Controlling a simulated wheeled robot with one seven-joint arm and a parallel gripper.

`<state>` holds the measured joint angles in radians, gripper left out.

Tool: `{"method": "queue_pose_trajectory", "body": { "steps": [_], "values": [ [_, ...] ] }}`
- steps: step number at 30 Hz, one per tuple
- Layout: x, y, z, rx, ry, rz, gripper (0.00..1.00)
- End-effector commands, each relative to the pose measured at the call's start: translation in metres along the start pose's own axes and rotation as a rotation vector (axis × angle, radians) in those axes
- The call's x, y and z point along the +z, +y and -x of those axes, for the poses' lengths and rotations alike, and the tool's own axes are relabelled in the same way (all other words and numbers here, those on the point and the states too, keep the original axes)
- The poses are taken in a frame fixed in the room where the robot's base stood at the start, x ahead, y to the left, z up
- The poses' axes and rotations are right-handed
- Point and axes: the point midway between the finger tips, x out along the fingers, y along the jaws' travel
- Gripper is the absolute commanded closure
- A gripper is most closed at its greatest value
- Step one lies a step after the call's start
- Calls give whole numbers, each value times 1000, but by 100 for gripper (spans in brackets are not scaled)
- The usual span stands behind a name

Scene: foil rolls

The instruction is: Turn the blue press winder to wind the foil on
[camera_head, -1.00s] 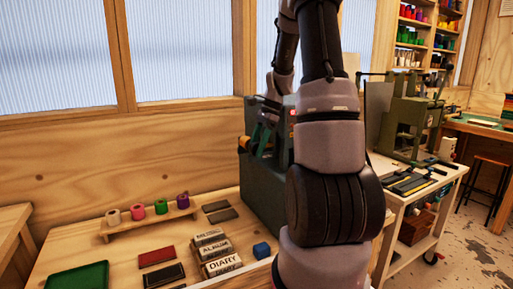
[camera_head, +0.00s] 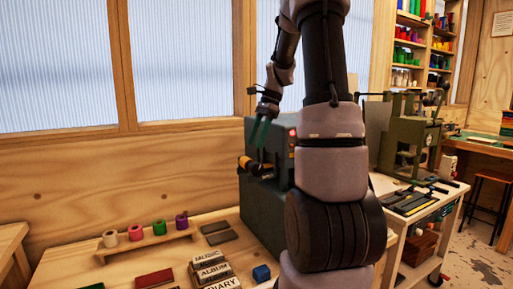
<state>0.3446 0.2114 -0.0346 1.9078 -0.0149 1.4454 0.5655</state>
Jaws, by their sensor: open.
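The blue-grey press (camera_head: 262,210) stands at the back of the wooden bench, partly hidden behind my arm. An orange and black roller-like part (camera_head: 249,164) sticks out from its upper left side. I cannot tell whether this is the winder or a foil roll, and no winder handle shows clearly. My gripper (camera_head: 258,143) has dark green fingers, points down and is open, with nothing visible between them. Several foil rolls (camera_head: 159,228), white, pink, green and purple, stand on a small wooden rack.
Blocks labelled MUSIC, ALBUM and DIARY (camera_head: 212,272), a blue cube (camera_head: 261,273), a red pad (camera_head: 154,279) and dark grey slabs (camera_head: 219,233) lie on the bench. A green press (camera_head: 410,140) stands on a trolley at right. Open floor is further right.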

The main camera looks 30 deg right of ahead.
Motion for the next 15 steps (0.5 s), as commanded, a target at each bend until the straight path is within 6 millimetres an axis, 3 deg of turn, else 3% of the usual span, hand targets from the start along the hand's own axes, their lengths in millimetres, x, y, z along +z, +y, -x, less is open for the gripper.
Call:
{"method": "queue_pose_trajectory", "body": {
  "steps": [9,15],
  "values": [
    [1,0,0,3,8,1,40],
    [4,2,-4,26,135,3,40]
  ]
}}
